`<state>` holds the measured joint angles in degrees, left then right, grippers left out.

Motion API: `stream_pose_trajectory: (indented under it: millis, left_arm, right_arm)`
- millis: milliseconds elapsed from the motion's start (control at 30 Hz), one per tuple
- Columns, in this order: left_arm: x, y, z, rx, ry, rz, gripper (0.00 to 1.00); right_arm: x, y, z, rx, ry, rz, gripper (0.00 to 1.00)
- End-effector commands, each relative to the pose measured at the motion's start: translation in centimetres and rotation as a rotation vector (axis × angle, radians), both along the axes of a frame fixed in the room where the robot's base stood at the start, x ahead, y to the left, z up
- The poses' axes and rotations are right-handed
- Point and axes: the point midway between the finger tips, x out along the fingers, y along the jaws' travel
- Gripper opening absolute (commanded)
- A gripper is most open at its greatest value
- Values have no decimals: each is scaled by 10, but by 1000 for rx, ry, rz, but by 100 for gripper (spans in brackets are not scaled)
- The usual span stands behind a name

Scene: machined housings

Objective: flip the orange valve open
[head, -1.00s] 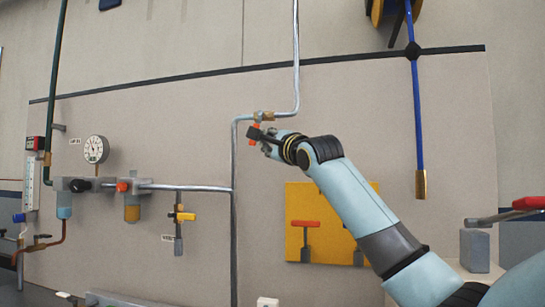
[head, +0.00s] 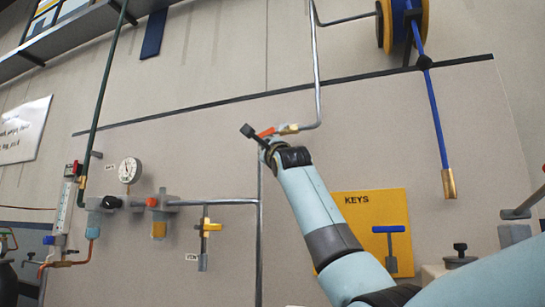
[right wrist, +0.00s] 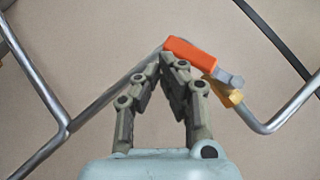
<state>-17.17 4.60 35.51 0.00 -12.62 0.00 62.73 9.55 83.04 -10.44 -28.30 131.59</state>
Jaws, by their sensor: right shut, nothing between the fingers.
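The orange valve handle (head: 266,132) joins a brass valve body (head: 289,129) on a grey wall pipe. In the right wrist view the orange handle (right wrist: 190,53) slants from upper left down to its grey end beside the brass body (right wrist: 229,97), roughly parallel to the short pipe leaving that body. My right gripper (right wrist: 168,58) is shut and empty, its tips close beside the handle's upper-left end; contact is unclear. In the head view my right gripper (head: 264,147) is partly hidden, just below the handle. My left gripper is out of view.
A yellow KEYS board (head: 372,205) with a blue T-shaped key (head: 388,232) hangs behind my right arm. A blue hose (head: 436,115) hangs at the right. A gauge (head: 130,170), an orange knob (head: 152,202) and a yellow valve (head: 209,227) are at the left.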

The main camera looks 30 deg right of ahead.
Motion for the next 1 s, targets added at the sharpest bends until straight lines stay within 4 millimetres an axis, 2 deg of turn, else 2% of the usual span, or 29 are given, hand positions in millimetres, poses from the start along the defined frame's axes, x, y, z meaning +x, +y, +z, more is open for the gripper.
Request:
stream_pose_trajectory:
  millis: [500, 1000]
  left_arm:
    - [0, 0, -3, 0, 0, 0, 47]
    - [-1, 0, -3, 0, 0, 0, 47]
  right_arm:
    - [13, 11, 20, -1, -1, -1, 0]
    - [14, 12, 23, -1, -1, -1, 0]
